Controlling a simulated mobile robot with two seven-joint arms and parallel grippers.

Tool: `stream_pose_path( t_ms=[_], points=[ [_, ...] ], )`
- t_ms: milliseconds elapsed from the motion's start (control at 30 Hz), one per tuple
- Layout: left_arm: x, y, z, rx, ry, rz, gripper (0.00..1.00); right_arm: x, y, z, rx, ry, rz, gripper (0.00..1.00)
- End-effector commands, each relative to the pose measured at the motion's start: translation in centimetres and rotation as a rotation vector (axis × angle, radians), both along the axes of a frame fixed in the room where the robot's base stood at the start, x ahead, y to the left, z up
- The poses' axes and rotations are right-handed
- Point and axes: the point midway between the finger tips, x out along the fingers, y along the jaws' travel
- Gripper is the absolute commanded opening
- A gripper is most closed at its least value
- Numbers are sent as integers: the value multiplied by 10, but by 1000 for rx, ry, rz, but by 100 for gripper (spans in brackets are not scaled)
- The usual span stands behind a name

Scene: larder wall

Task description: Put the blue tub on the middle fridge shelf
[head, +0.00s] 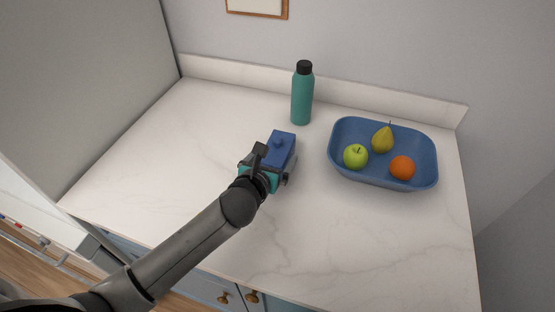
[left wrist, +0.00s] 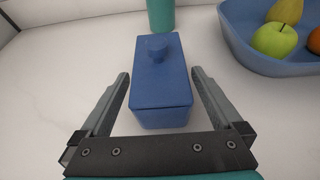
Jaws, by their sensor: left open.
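The blue tub (head: 281,147) is a small box with a knobbed lid, standing on the white marble counter in the head view. It also shows in the middle of the left wrist view (left wrist: 161,85). My left gripper (head: 270,164) is open, with a finger on each side of the tub's near part; in the left wrist view its fingers (left wrist: 160,78) show gaps to the tub on both sides. The arm and gripper hide the tub's near side in the head view. The fridge shelf is not clearly in view. My right gripper is not in view.
A teal bottle (head: 302,96) stands behind the tub. A blue bowl (head: 350,178) with a green apple (head: 355,156), a pear (head: 382,139) and an orange (head: 402,168) sits to its right. The counter's left part is clear, beside a tall grey panel (head: 85,80).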

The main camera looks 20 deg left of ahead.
Motion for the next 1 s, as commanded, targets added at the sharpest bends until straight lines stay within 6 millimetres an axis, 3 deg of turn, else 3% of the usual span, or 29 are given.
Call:
stream_pose_path(
  t_ms=[200, 500, 1000],
  points=[
    [23, -1, -10, 0, 0, 0, 100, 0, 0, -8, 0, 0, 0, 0],
    [26, -1, -11, 0, 1, 0, 100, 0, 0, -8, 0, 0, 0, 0],
    [26, -1, -11, 0, 1, 0, 45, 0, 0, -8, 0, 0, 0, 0]
  ],
)
